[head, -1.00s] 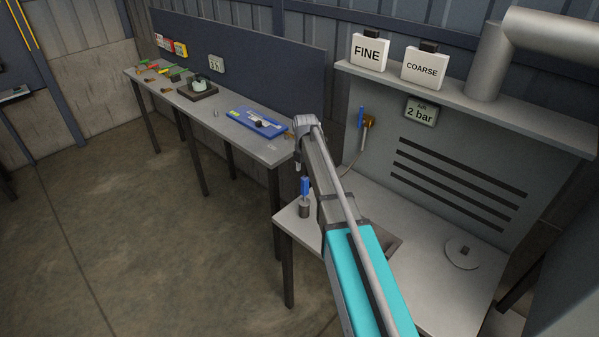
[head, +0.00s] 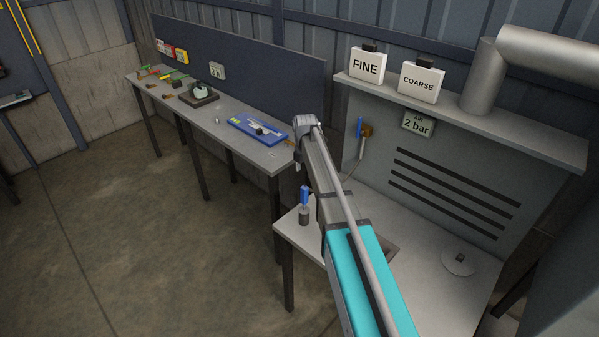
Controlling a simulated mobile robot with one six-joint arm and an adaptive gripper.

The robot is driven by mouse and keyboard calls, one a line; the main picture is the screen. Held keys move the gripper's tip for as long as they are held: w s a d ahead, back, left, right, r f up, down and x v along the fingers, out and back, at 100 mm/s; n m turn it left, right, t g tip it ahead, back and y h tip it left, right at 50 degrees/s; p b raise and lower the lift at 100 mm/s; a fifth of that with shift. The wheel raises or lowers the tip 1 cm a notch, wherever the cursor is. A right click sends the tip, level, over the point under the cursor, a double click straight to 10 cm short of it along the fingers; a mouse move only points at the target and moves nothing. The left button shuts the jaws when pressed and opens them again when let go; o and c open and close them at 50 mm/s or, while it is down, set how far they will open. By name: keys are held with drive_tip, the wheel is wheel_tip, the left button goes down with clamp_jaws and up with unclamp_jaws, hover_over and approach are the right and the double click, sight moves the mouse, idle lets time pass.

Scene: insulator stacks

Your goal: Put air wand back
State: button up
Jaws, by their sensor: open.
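The air wand appears to be the blue-handled tool (head: 305,195). It stands upright in a small grey cup-shaped holder (head: 304,216) at the left end of the grey workbench (head: 290,237). My gripper (head: 298,164) shows only as a small dark part below the wrist, partly hidden by my own arm. It is open and lies above the blue handle in the picture, with a small gap between them. No object shows in it. The lower part of the wand is hidden inside the holder.
A back panel carries a brass fitting with a blue lever (head: 359,127), its hose running behind my arm. A shelf above holds FINE (head: 366,66) and COARSE (head: 421,83) boxes. A round plate (head: 459,262) lies on the bench. A long table (head: 200,118) stands left; open floor lies in front.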

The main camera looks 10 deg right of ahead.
idle(0.3)
drive_tip(key=shift+s+m, duration=0.3)
drive_tip(key=shift+s, duration=0.15)
drive_tip(key=s+a+m, duration=0.1)
drive_tip(key=s+m, duration=2.3)
drive_tip(key=s, duration=0.4)
drive_tip(key=shift+a+m, duration=0.3)
drive_tip(key=shift+a, duration=0.05)
